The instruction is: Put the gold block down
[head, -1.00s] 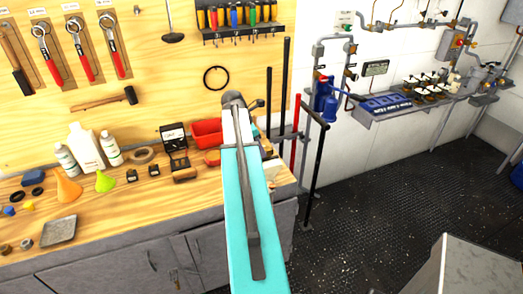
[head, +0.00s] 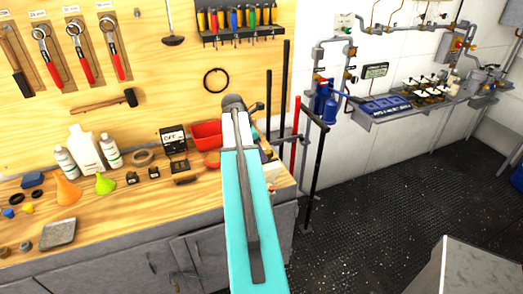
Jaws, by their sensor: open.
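My turquoise arm rises through the middle of the head view and reaches over the workbench (head: 120,222). Its far end is a grey joint in front of the pegboard. My gripper does not show; the arm may hide it. I cannot make out a gold block. A small yellow item (head: 27,208) lies at the left of the bench, too small to identify.
Bottles (head: 85,150), an orange funnel (head: 67,190), a green funnel (head: 105,184), a red bin (head: 206,135) and a grey tray (head: 58,234) stand on the bench. Its front middle is clear. Black and red bars (head: 295,134) stand right of my arm. Open floor (head: 370,205) lies right.

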